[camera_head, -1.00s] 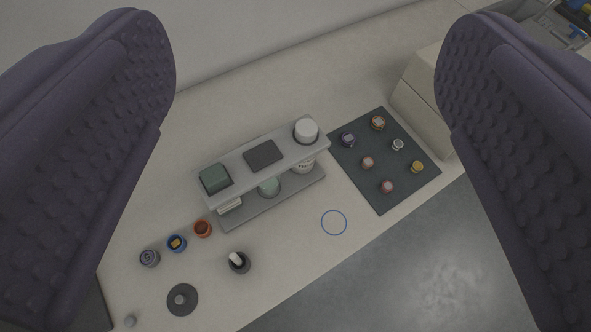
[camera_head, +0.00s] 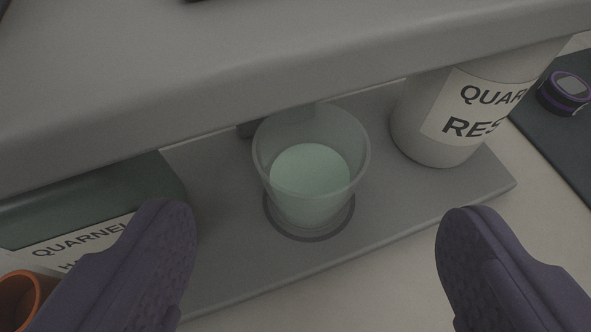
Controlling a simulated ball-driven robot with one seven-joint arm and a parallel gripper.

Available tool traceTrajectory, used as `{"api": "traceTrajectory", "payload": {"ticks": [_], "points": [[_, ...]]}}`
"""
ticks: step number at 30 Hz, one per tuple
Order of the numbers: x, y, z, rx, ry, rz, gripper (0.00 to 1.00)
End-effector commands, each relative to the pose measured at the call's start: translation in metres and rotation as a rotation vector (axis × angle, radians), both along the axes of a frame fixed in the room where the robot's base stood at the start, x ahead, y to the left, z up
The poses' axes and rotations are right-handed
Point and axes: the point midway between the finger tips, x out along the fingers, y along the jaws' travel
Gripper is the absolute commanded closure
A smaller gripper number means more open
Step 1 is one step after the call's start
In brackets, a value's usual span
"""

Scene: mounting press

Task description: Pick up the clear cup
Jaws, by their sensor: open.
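The clear cup (camera_head: 310,172) stands upright on the grey lower shelf, over a dark ring mark, and holds pale green liquid. It is under the front edge of an upper grey shelf, which sits close above and behind its rim. My gripper (camera_head: 318,225) is open, its two purple padded fingers wide apart at the lower left and lower right. The cup shows between and beyond the fingers, and neither finger touches it.
A white labelled bottle (camera_head: 439,115) stands right of the cup on the lower shelf (camera_head: 395,205). A green-topped labelled box (camera_head: 98,208) is at left, near the left finger. The upper shelf (camera_head: 250,70) overhangs. An orange cup (camera_head: 25,298) is at lower left; a purple-rimmed jar (camera_head: 565,92) sits far right.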

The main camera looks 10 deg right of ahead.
Motion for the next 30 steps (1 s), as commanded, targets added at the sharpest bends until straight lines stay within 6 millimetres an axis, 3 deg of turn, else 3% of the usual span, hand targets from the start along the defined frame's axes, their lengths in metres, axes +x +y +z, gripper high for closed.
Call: {"api": "traceTrajectory", "payload": {"ticks": [9,18,26,30], "points": [[0.044,-0.009,-0.024,-0.001,-0.001,0.002,0.16],[0.049,-0.01,-0.026,0.0,0.004,0.0,0.16],[0.047,-0.01,-0.028,0.001,0.01,0.002,0.75],[0.047,-0.009,-0.029,0.002,0.013,0.002,0.76]]}}
